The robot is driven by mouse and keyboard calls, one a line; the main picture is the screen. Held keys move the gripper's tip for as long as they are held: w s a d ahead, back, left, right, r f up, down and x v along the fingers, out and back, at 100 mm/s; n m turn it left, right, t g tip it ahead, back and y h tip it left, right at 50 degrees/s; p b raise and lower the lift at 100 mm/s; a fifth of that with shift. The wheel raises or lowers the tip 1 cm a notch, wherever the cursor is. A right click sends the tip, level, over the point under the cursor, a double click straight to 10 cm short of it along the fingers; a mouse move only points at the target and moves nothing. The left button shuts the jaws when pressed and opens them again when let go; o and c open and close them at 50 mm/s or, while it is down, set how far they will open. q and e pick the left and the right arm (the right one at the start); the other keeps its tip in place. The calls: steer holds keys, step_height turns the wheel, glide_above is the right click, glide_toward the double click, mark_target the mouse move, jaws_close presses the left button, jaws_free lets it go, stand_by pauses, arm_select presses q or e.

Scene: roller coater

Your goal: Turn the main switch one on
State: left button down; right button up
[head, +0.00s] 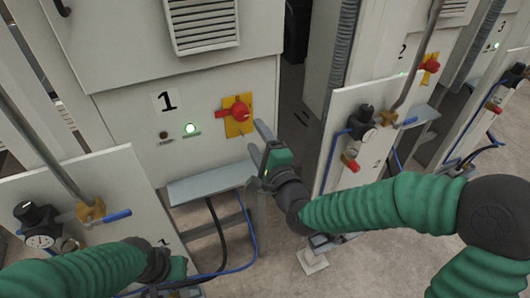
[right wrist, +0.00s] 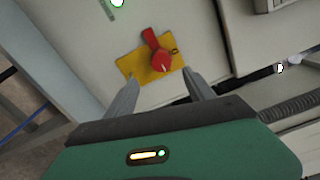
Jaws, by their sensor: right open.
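Main switch one is a red rotary knob (head: 238,112) on a yellow plate (head: 238,128), on the grey cabinet marked 1. The red knob (right wrist: 161,61) and its plate (right wrist: 133,66) also show in the right wrist view, with the knob's handle tilted on the plate. My right gripper (head: 258,140) is open and empty, just right of and below the switch in the head view. Its two fingers (right wrist: 164,84) point toward the plate, apart from the knob. My left gripper (head: 180,274) is low at the left; its fingers are too unclear to read.
A green lamp (head: 191,128) is lit beside a dark button (head: 164,134). A grey ledge (head: 207,184) juts out below the switch. A valve panel (head: 352,140) stands close to the right, another (head: 85,190) at the lower left. Cables hang below the ledge.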

steer(key=v, duration=0.5)
steer(key=shift+s+d+p, duration=0.15)
steer(key=shift+s+p, duration=0.15)
steer(key=shift+s, duration=0.05)
steer(key=s+d+f+n+g+h, duration=0.1)
steer(key=s+d+f+n+g, duration=0.1)
steer(key=f+n+g, duration=0.4)
steer(key=s+d+f+n+g+h, duration=0.1)
steer(key=s+d+f+n+h, duration=0.15)
steer(key=f, duration=0.65)
steer(key=s+d+f+n+g+h, duration=0.1)
steer(key=s+d+f+n+g, duration=0.1)
steer(key=s, duration=0.5)
steer(key=s+d+f+n+g+h, duration=0.1)
steer(key=s+d+f+n+g, duration=0.2)
steer(key=s+d+n+g, duration=0.2)
steer(key=s+d+n, duration=0.1)
steer(key=s+d, duration=0.1)
steer(key=d, duration=0.1)
steer(key=shift+s+n+g, duration=0.3)
steer(key=shift+s+n, duration=0.05)
steer(key=shift+s, duration=0.05)
